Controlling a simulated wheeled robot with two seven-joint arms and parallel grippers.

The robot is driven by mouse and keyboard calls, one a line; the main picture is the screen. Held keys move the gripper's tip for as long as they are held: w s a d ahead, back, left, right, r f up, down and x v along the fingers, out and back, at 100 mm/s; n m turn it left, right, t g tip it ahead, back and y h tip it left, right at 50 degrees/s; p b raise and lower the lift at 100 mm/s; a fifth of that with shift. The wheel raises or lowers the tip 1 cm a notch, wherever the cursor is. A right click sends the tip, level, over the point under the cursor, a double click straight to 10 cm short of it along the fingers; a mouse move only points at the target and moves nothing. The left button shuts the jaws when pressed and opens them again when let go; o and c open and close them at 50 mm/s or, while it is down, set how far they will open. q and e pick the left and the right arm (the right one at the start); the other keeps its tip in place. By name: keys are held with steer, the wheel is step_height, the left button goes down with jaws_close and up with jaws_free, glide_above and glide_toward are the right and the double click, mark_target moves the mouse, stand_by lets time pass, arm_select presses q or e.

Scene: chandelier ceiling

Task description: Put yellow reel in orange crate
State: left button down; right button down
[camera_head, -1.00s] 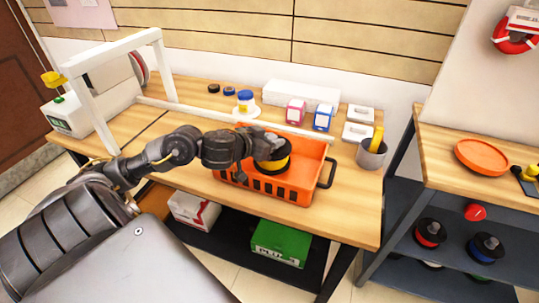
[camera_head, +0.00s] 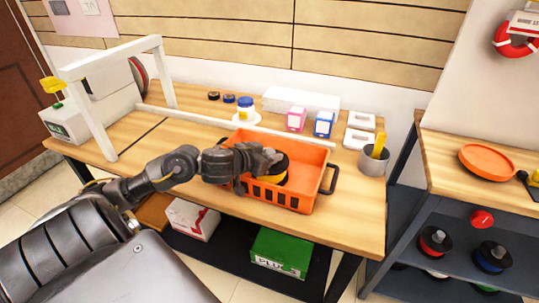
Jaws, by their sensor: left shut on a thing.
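The orange crate (camera_head: 312,164) stands on the wooden workbench, with a dark handle at its right end. The yellow reel (camera_head: 281,178), yellow with black flanges, is inside the crate opening toward its left part, partly below the rim. My left gripper (camera_head: 268,160) reaches in from the left over the crate's left end and is shut on the reel. The gripper hides part of the reel, and I cannot tell whether the reel touches the crate floor. My right gripper is not in view.
Behind the crate are a white-and-blue jar (camera_head: 245,108), a pink box (camera_head: 296,119) and a blue box (camera_head: 323,124). A grey cup (camera_head: 373,160) stands to the right. A white frame (camera_head: 83,110) rises at left. A shelf at right holds red and blue reels.

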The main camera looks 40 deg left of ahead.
arm_select(q)
steer(key=c, duration=1.1)
jaws_free()
steer(key=shift+c, duration=0.2)
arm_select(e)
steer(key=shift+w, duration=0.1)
arm_select(q)
steer(key=shift+r, duration=0.1)
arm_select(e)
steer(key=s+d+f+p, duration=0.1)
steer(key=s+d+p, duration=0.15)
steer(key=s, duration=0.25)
arm_select(q)
steer(key=p+v, duration=0.3)
steer(key=v, duration=0.8)
steer(key=shift+s+d+r, duration=0.1)
steer(key=shift+s+r, duration=0.1)
steer(key=shift+s+f+p, duration=0.1)
steer(key=shift+s+p, duration=0.2)
steer(key=shift+p, duration=0.2)
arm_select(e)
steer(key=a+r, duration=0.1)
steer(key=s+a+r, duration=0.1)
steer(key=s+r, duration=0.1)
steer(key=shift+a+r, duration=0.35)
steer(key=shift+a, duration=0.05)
